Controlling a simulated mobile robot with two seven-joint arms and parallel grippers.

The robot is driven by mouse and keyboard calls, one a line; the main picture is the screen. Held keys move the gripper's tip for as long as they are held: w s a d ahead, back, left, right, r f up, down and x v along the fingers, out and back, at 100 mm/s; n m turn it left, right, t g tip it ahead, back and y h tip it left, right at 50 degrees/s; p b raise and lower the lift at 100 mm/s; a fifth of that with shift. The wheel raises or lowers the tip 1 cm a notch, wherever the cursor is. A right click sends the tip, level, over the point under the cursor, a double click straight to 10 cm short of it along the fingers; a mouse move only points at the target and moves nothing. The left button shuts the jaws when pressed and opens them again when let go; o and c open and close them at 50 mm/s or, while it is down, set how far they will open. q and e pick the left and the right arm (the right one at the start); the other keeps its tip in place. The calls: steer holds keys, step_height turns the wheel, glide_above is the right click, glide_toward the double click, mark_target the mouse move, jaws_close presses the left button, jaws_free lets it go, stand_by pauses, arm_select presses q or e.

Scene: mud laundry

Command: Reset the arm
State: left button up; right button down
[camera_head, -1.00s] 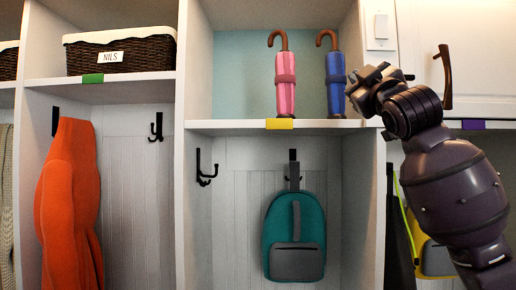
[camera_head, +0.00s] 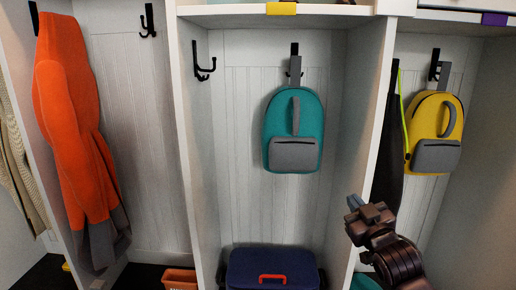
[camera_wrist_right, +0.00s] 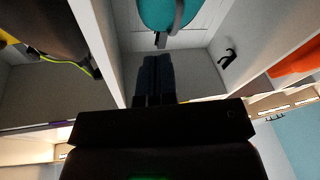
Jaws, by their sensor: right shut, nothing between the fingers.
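My right gripper (camera_head: 354,203) is at the lower right of the head view, in front of the divider between the middle and right cubbies. It is shut and empty, with its fingers pointing up and left. In the right wrist view its closed fingers (camera_wrist_right: 158,78) point toward the teal backpack (camera_wrist_right: 172,12). The gripper is apart from everything around it. My left gripper is not in view.
The teal backpack (camera_head: 293,130) hangs in the middle cubby and a yellow backpack (camera_head: 434,132) in the right one. An orange coat (camera_head: 75,120) hangs at left. A dark blue case (camera_head: 272,262) stands below. White dividers (camera_head: 362,120) separate the cubbies.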

steer(key=s+d+f+m+g+h, duration=0.2)
steer(key=s+f+g, duration=0.2)
steer(key=s+f, duration=1.1)
steer(key=s+d+f+m+g+h, duration=0.2)
steer(key=s+f+g, duration=0.1)
steer(key=s+f, duration=1.2)
step_height(320, 180, down, 4)
steer(key=shift+s+d+f+m+g, duration=0.25)
steer(key=shift+s+d+m+g, duration=0.1)
steer(key=shift+m+g, duration=0.05)
